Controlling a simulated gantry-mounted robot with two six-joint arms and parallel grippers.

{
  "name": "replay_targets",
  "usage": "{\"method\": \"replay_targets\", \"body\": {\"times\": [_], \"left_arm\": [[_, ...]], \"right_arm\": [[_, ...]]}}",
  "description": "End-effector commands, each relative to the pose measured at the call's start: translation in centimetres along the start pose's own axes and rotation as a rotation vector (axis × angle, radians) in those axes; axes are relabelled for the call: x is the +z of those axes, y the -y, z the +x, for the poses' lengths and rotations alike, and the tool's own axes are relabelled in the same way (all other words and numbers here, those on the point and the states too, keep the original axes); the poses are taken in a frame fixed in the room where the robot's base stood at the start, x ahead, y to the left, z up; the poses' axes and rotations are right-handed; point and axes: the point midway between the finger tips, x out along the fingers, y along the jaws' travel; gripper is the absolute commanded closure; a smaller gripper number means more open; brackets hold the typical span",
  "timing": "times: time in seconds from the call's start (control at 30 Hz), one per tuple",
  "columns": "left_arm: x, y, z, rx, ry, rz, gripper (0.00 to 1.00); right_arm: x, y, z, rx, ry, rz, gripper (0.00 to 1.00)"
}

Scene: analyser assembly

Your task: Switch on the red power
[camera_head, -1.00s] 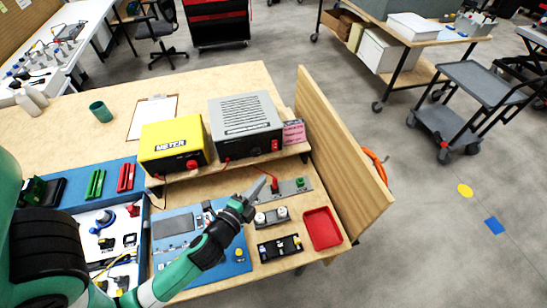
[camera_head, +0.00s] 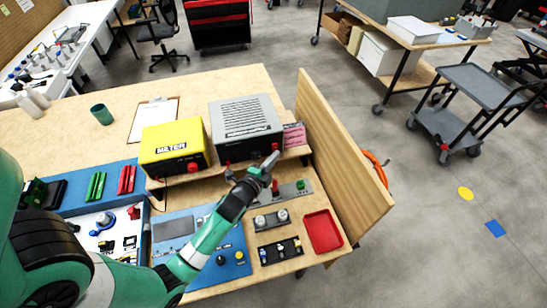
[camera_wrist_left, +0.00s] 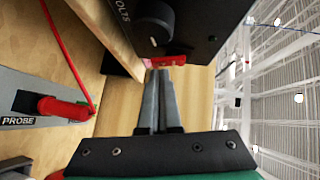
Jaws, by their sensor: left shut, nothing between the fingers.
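The grey power supply (camera_head: 245,118) stands on the raised wooden shelf. In the left wrist view its dark front panel (camera_wrist_left: 205,15) shows a black knob (camera_wrist_left: 153,22) marked VOLTS and a red power switch (camera_wrist_left: 176,60) at the panel's edge. My left gripper (camera_head: 273,158) is shut and empty, its tips at the lower right of the supply's front. In the left wrist view the shut fingers (camera_wrist_left: 158,74) point at the red switch, very close to it; I cannot tell whether they touch. The fingers hide part of the switch. My right gripper is out of view.
A yellow meter (camera_head: 173,146) stands left of the supply, and a pink note (camera_head: 294,135) is right of it. A red probe (camera_wrist_left: 62,108) sits in a holder below the shelf. A wooden side panel (camera_head: 340,145) bounds the bench's right. A red tray (camera_head: 322,231) lies at front right.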

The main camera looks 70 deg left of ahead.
Motion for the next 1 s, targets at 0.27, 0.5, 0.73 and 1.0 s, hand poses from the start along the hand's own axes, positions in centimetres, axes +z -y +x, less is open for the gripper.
{"method": "replay_targets", "body": {"times": [0.27,0.5,0.73,1.0], "left_arm": [[0.1,0.0,0.1,0.0,-0.001,0.0,1.0],[0.2,-0.3,0.3,-0.014,-0.002,0.012,1.0],[0.0,-0.4,0.7,-0.061,-0.01,0.063,1.0],[-0.1,-0.7,0.5,-0.06,-0.009,0.062,1.0]], "right_arm": [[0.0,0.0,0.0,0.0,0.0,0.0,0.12],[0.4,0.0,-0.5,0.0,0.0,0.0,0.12],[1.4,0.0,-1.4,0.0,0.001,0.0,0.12],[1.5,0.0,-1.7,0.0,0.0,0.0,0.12]]}}
